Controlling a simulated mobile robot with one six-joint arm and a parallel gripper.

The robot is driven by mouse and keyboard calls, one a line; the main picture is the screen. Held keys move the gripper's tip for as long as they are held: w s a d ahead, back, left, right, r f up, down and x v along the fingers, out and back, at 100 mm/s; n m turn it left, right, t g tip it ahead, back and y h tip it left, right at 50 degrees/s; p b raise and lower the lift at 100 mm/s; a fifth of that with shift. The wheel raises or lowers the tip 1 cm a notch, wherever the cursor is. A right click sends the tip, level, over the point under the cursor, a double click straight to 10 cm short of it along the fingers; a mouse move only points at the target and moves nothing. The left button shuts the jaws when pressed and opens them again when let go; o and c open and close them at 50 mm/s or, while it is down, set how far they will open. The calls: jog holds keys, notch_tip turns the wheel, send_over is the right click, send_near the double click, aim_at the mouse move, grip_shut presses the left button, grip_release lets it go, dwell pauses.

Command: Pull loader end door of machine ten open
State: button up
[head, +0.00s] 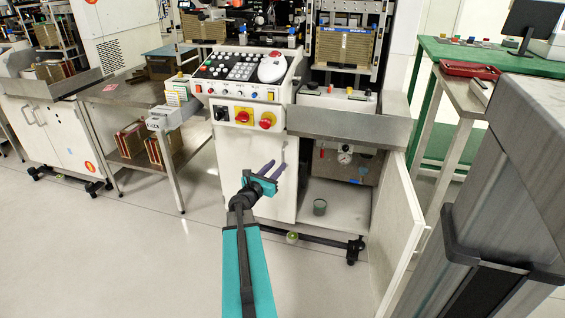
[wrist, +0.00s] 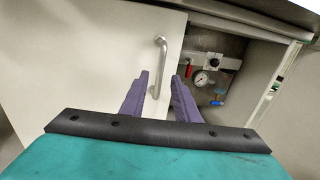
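A white cabinet door (head: 240,150) closes the left part of the machine's lower front, below the control panel. It also fills the left of the wrist view (wrist: 80,50). Its upright metal bar handle (wrist: 161,60) is near the door's right edge. My gripper (head: 278,164) is in front of this door, with its purple fingers pointing at the handle. In the wrist view the gripper (wrist: 163,76) is open, and the handle's lower part appears between the fingers. I cannot tell the depth between them. No machine number is readable.
Right of the door is an open bay with a pressure gauge (wrist: 201,79) and a small can (head: 320,207). Another white door (head: 398,235) stands swung open at the bay's right. A grey shelf (head: 345,124) overhangs the bay. The floor (head: 150,260) at left is clear.

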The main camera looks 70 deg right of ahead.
aim_at(283, 159)
jog(key=shift+s+d+b, duration=0.25)
jog(key=shift+d+b, duration=0.05)
jog(key=shift+d, duration=1.25)
jog(key=shift+s+d+b, duration=0.2)
jog(key=shift+d+b, duration=0.05)
jog(key=shift+d, duration=1.25)
